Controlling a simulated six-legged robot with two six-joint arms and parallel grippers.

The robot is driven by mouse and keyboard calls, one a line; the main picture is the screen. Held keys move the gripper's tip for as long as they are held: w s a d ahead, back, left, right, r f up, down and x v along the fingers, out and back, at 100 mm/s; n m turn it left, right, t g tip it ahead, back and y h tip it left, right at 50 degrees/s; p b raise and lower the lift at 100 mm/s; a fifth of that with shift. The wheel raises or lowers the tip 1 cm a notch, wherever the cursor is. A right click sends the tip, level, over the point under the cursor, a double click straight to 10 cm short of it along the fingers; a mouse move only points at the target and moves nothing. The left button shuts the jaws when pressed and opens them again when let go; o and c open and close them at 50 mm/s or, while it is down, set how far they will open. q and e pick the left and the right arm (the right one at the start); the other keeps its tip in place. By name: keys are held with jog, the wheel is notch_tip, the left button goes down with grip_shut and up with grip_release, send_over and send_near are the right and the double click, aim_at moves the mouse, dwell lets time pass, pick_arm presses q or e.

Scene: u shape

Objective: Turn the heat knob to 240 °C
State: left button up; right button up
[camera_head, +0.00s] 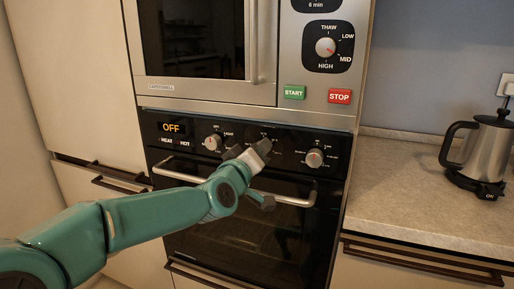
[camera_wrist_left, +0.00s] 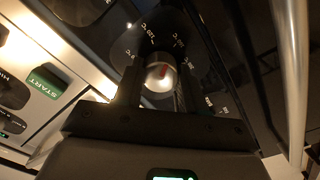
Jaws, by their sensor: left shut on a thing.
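The heat knob (camera_wrist_left: 159,76) is a round metal knob with a red mark, in the left wrist view. It sits on a black dial with white °C markings around it; I cannot read which value the mark points to. My left gripper (camera_head: 250,152) is at the middle of the oven's control panel (camera_head: 287,147) and hides the knob in the head view. In the left wrist view its dark fingers (camera_wrist_left: 160,88) stand on both sides of the knob, shut on it. The oven display (camera_head: 171,128) reads OFF. My right gripper is not in view.
Two other oven knobs stand left (camera_head: 212,142) and right (camera_head: 314,159) of my gripper. The oven handle (camera_head: 285,199) runs below the panel. Above are the microwave (camera_head: 205,88) with START (camera_head: 294,92) and STOP (camera_head: 340,96) buttons. A kettle (camera_head: 487,146) stands on the right counter.

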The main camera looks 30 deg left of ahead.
pick_arm(q)
jog(key=m+p, duration=0.5)
jog(key=m, duration=0.7)
jog(key=m+p, duration=0.4)
jog(key=m, duration=0.8)
jog(key=shift+d+g+y+p, duration=0.2)
jog(key=shift+g+y+p, duration=0.1)
jog(key=shift+p, duration=0.05)
jog(key=shift+m, duration=0.3)
jog(key=o, duration=1.1)
jog(key=shift+w, duration=0.1)
jog(key=shift+c, duration=0.2)
